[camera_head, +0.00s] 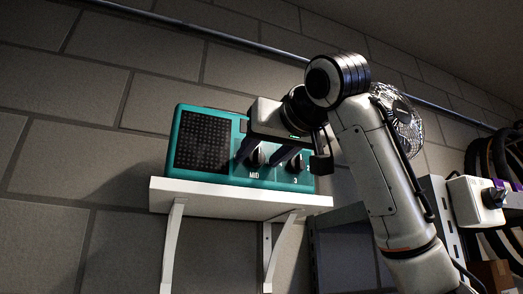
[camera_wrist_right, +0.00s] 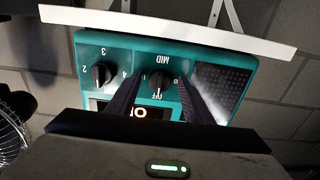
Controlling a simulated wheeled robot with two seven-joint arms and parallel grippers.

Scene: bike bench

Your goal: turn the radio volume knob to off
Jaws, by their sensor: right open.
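The teal radio (camera_head: 213,118) stands on a white wall shelf, its dark speaker grille at the left of its front. The black knob (camera_head: 257,158) above the MID label is the one with an OFF mark in the wrist view (camera_wrist_right: 160,86); I cannot tell exactly where it points. My right gripper (camera_head: 259,165) is open, its two dark fingers on either side of this knob. In the wrist view the fingers (camera_wrist_right: 158,80) flank it with visible gaps, so no grip shows. My left gripper is not in view.
A second black knob (camera_wrist_right: 101,75) with numbers sits close beside the fingers. A lit display (camera_wrist_right: 138,112) is partly hidden by my gripper. The white shelf (camera_head: 225,195) juts out below the radio. A metal fan (camera_head: 407,125) is behind my right arm.

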